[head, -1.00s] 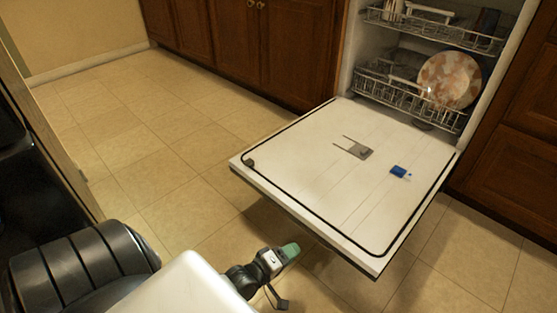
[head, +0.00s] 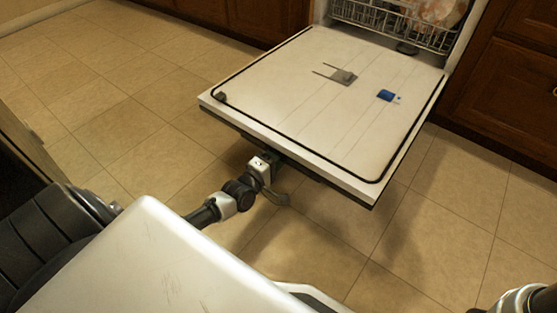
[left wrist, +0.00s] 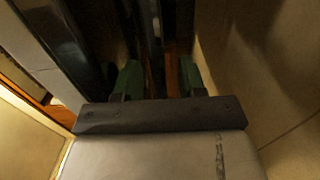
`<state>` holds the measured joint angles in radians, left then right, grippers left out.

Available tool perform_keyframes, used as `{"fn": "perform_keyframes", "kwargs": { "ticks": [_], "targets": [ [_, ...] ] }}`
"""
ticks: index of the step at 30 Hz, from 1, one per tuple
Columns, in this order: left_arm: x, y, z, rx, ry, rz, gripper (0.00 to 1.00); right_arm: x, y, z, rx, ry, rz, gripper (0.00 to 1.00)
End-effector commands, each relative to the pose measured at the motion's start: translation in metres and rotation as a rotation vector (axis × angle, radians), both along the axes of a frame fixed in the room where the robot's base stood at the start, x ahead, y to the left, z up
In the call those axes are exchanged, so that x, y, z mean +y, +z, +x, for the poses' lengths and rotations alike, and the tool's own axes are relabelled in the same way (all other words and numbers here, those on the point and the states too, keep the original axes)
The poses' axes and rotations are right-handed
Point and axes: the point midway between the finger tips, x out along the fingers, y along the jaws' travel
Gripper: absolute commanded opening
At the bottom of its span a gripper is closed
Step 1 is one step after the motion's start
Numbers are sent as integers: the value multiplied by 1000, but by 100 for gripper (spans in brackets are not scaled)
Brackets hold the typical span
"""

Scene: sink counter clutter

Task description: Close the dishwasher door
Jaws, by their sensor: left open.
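The dishwasher door (head: 310,125) is folded down open, roughly level, its white inner face up with a grey latch plate and a blue dispenser piece. My left gripper (head: 277,160) is at the door's front edge, and its fingertips are hidden under the edge. In the left wrist view my left gripper (left wrist: 160,80) shows two green fingers apart with nothing clearly held between them. I cannot tell whether the fingers touch the door. My right gripper is not in view; only part of my right arm shows at the lower right corner.
The lower dish rack (head: 395,25) stands inside the dishwasher with a patterned plate (head: 435,10) in it. Wooden cabinets (head: 520,70) flank the opening. The tiled floor (head: 110,100) is clear left of the door and in front of it.

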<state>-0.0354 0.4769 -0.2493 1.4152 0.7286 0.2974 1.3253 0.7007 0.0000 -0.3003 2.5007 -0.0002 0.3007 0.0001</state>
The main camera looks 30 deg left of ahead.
Motion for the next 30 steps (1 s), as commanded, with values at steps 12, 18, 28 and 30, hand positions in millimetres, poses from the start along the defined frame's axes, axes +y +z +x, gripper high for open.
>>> {"fn": "perform_keyframes", "kwargs": {
  "ticks": [12,18,28,30],
  "targets": [
    [-1,1,9,1,0,1,39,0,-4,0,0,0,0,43],
    [-1,0,8,1,0,0,8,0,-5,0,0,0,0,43],
    [-1,1,8,2,-1,0,0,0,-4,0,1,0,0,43],
    [-1,3,8,4,-1,0,0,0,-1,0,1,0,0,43]
  ]
}}
